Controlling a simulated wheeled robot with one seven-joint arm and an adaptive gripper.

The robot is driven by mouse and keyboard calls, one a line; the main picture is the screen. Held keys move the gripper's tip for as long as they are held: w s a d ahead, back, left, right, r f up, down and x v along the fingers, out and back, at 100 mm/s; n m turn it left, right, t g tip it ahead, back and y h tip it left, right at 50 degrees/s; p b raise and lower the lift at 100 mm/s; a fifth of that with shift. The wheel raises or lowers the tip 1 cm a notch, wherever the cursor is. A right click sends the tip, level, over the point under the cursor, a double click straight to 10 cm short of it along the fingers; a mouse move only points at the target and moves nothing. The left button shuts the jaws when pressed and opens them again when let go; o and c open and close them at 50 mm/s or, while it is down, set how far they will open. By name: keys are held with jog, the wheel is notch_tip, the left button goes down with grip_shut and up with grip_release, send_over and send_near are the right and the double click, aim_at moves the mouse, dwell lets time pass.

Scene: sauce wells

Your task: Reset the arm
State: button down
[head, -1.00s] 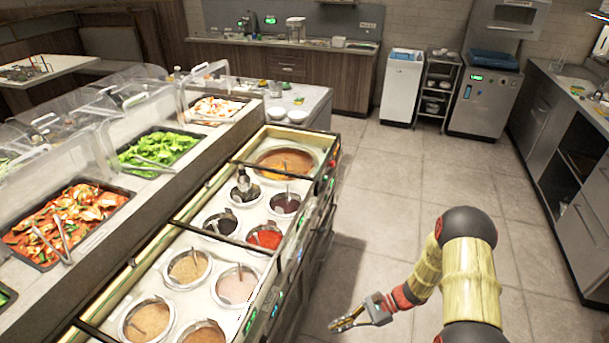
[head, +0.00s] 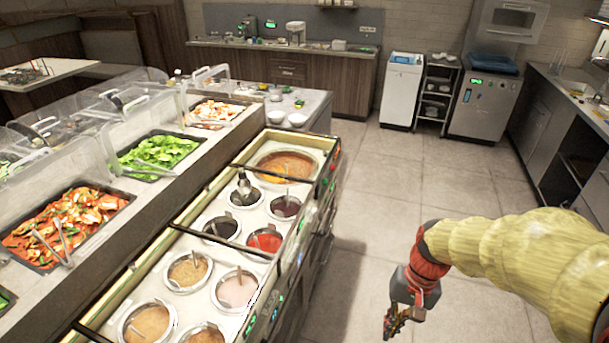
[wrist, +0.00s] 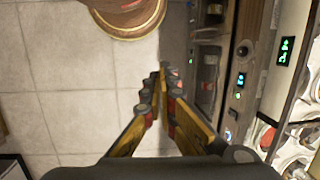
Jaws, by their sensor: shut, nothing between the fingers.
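My gripper (head: 392,326) hangs over the floor to the right of the sauce counter, low in the head view, pointing down. Its fingers are shut with nothing between them. In the wrist view my gripper (wrist: 158,82) shows its yellow fingers meeting at the tips, above the floor and beside the counter's side panel. My arm, in a yellow sleeve, comes in from the right edge of the head view. The sauce counter (head: 305,225) holds several round wells with sauces and ladles. The gripper is apart from it.
Food trays with greens (head: 160,152) and red vegetables (head: 65,228) stand behind clear guards at left. A steel counter (head: 540,115) runs along the right. The tiled floor (head: 385,195) between is clear. In the wrist view the counter's green-lit controls (wrist: 240,80) are close at right.

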jog(key=s+r+n+t, duration=0.1)
jog(key=s+r+t, duration=0.1)
jog(key=r, duration=0.3)
jog(key=s+r+n+t+h, duration=0.1)
jog(key=s+r+t, duration=0.1)
jog(key=r, duration=0.4)
jog(key=s+a+r+n+t+h, duration=0.1)
jog(key=s+r+t, duration=0.2)
jog(key=r, duration=0.3)
jog(key=shift+a, duration=0.1)
dwell(0.4)
